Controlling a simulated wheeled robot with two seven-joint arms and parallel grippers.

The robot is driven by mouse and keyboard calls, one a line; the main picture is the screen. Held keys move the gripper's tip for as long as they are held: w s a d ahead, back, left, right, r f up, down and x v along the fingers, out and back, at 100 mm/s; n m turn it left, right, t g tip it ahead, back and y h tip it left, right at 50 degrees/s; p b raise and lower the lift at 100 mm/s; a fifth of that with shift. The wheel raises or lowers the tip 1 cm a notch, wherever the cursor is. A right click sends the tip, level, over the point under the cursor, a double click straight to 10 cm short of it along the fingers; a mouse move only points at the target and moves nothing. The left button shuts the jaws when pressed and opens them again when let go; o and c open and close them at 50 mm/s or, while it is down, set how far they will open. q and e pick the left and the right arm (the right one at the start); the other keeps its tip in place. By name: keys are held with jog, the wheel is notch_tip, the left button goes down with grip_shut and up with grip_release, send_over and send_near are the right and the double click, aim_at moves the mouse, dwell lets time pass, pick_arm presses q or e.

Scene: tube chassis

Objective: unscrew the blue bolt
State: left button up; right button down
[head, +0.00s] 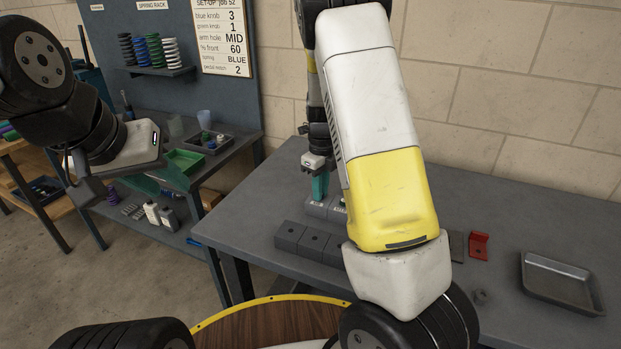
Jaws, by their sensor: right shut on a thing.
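My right gripper (319,194) points straight down at the back of the grey table, with its teal fingers together. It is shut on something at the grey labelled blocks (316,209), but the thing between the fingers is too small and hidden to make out. I cannot pick out the blue bolt. My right forearm covers part of these blocks and of the table behind them. My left gripper (140,182) hangs at the left, in front of the side bench and away from the grey table. Its teal fingers are seen side-on, so their opening is unclear.
Dark grey blocks (309,243) stand in a row on the grey table (255,205), in front of the labelled ones. A red bracket (479,246), a small dark ring (481,296) and a metal tray (562,282) lie to the right. A green bin (186,160) is on the side bench.

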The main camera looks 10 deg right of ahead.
jog(key=shift+n, duration=1.2)
jog(key=n, duration=0.2)
jog(key=shift+n, duration=0.3)
jog(key=n, duration=0.2)
jog(key=shift+n, duration=0.3)
jog(key=shift+s, duration=0.1)
jog(key=shift+n, duration=0.5)
jog(key=n, duration=0.4)
